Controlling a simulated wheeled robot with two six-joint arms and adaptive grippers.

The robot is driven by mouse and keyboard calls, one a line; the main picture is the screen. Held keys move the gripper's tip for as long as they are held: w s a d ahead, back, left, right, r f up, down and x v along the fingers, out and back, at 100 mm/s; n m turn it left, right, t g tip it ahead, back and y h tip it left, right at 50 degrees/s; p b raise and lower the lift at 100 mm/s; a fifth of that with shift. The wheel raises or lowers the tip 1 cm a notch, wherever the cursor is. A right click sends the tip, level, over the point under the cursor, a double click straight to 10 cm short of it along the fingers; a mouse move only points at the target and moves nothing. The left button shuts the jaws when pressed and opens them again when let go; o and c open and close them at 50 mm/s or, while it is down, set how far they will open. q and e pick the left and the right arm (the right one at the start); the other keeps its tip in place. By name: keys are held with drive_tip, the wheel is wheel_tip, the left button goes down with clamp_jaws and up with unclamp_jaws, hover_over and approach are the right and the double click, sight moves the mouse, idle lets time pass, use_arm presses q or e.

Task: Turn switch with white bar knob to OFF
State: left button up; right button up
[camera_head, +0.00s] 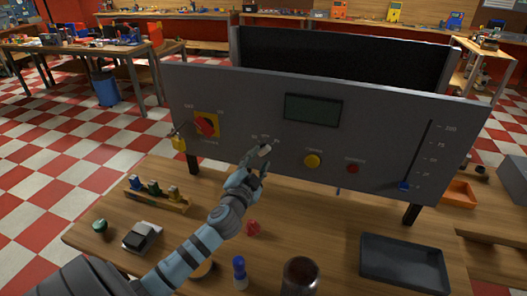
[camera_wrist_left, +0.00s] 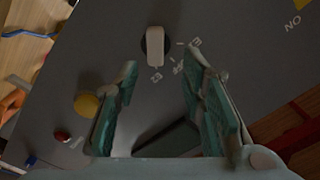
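The white bar knob (camera_head: 265,150) sits on a dark round base on the grey control panel (camera_head: 225,85), left of the yellow button. In the left wrist view the knob (camera_wrist_left: 156,45) stands upright in the picture, just beyond my fingertips. My left gripper (camera_head: 256,160) is in front of the panel at the knob. In the wrist view its two teal-padded fingers (camera_wrist_left: 160,62) are apart, with nothing between them. I cannot tell whether a finger touches the knob. My right gripper is not in view.
The panel also carries a red rotary switch (camera_head: 205,124) with a padlock (camera_head: 179,144), a yellow button (camera_head: 312,161), a red button (camera_head: 352,169) and a blue slider (camera_head: 403,186). A dark tray (camera_head: 402,285), jar (camera_head: 300,278) and small parts stand on the bench in front.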

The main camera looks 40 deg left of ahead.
sight(265, 152)
use_arm(q)
drive_tip(key=x, duration=0.5)
drive_tip(key=shift+w+d+f, duration=0.15)
drive_tip(key=shift+w+f, duration=0.05)
drive_tip(key=shift+f, duration=0.1)
drive_tip(key=shift+s+r, duration=0.15)
drive_tip(key=shift+s, duration=0.1)
drive_tip(key=shift+c, duration=1.2)
clamp_jaws()
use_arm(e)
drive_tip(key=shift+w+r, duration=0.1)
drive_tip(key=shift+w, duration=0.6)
use_arm(q)
drive_tip(key=shift+n, duration=0.3)
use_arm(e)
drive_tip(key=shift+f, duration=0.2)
use_arm(q)
drive_tip(key=n+b, duration=0.3)
drive_tip(key=shift+n, duration=0.4)
drive_tip(key=shift+a+r+n+b, duration=0.1)
drive_tip(key=shift+n+b, duration=0.5)
drive_tip(key=shift+n, duration=0.5)
drive_tip(key=shift+a+r+n+b, duration=0.15)
drive_tip(key=shift+n+b, duration=0.4)
drive_tip(key=shift+n, duration=0.55)
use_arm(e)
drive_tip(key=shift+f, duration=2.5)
use_arm(q)
drive_tip(key=shift+f, duration=0.1)
